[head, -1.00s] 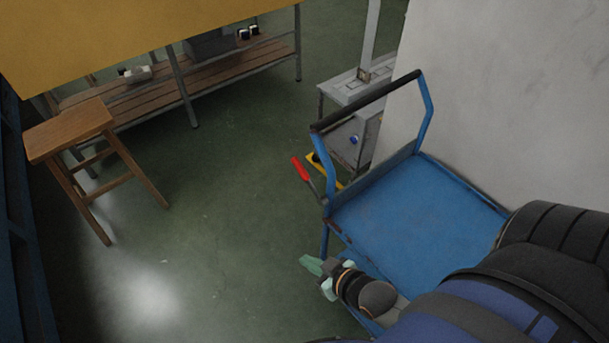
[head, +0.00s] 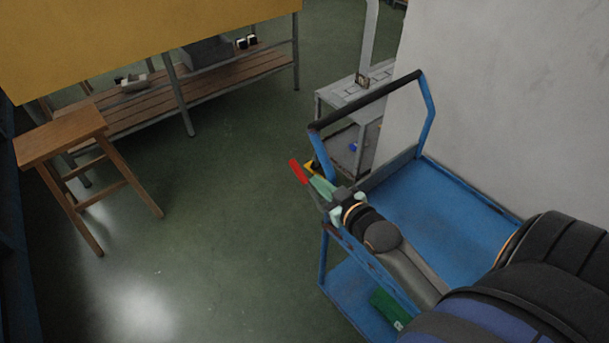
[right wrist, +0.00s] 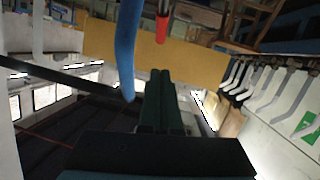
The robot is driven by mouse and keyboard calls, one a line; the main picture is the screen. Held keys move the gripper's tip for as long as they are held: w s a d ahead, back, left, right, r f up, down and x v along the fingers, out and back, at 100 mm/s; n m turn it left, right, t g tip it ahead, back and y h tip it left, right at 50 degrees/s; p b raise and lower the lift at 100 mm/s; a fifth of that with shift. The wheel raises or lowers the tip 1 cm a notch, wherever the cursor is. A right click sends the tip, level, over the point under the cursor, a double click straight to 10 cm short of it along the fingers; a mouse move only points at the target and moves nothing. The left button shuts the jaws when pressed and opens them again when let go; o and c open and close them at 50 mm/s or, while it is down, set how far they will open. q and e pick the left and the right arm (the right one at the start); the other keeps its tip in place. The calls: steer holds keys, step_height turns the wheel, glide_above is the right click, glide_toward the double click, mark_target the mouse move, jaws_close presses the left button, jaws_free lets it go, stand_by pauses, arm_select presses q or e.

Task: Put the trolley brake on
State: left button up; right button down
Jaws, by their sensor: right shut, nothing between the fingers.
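The blue trolley (head: 425,200) stands against the pale wall, with a black-topped push handle (head: 365,102) at its far end. A lever with a red grip (head: 298,172), seemingly the brake, sticks out at the trolley's left side by the handle post. My right gripper (head: 320,186) is shut and empty, its greenish fingers close beside the lever, just below and right of the red grip. Whether they touch it I cannot tell. In the right wrist view the shut fingers (right wrist: 162,100) point toward the red grip (right wrist: 162,28), with a blue post (right wrist: 127,45) to their left. My left gripper is out of view.
A wooden stool (head: 65,140) stands at the left. Behind it is a slatted bench (head: 200,85) under a yellow panel (head: 140,35). A grey machine (head: 345,95) stands behind the trolley. A green item (head: 388,308) lies on the lower shelf. The green floor left of the trolley is clear.

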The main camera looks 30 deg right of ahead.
glide_toward(296, 167)
steer(key=w+r, duration=0.2)
steer(key=w, duration=0.2)
steer(key=f, duration=0.1)
steer(key=w+f+b, duration=0.1)
steer(key=f, duration=0.1)
steer(key=shift+w+d+f, duration=0.1)
steer(key=shift+d+f, duration=0.05)
steer(key=shift+f, duration=0.2)
